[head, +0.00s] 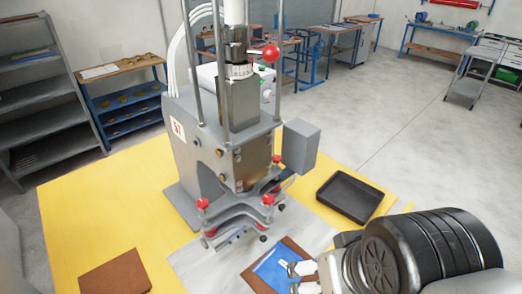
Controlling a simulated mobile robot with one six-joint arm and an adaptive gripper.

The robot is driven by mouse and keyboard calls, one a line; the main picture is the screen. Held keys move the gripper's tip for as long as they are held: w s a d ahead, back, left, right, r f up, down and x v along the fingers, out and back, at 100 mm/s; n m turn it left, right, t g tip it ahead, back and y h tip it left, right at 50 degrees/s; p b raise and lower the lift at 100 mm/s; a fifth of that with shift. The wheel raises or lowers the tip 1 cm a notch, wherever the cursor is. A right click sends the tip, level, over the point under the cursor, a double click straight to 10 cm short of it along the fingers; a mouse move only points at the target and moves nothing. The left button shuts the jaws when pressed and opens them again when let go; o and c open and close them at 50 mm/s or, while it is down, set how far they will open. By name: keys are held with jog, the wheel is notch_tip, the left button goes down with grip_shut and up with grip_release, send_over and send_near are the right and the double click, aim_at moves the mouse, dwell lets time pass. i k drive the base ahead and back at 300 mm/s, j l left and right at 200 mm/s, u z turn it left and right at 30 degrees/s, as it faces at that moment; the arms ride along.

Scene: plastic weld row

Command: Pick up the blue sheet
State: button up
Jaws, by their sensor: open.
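The blue sheet (270,266) lies on a brown board (257,281) at the front of the table, in front of the grey machine. Part of it is hidden by my gripper. My gripper (291,279) reaches in from the right, its light fingertips apart over the right part of the blue sheet. I cannot tell whether the fingertips touch the sheet. Nothing shows between them but the sheet and board behind.
The grey welding machine (222,150) with red knobs stands close behind the sheet. A black tray (349,196) lies to the right on the yellow table (75,205). A brown board (115,274) lies at front left. Shelving (45,95) and workbenches stand further back.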

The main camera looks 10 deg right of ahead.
aim_at(272, 269)
jog(key=i+l+u, duration=0.15)
jog(key=l, duration=0.2)
jog(key=i+l+u, duration=0.2)
jog(key=l, duration=0.2)
jog(key=l+u, duration=0.15)
jog(key=l, duration=0.25)
jog(key=i+l+u, duration=0.15)
jog(key=l, duration=0.25)
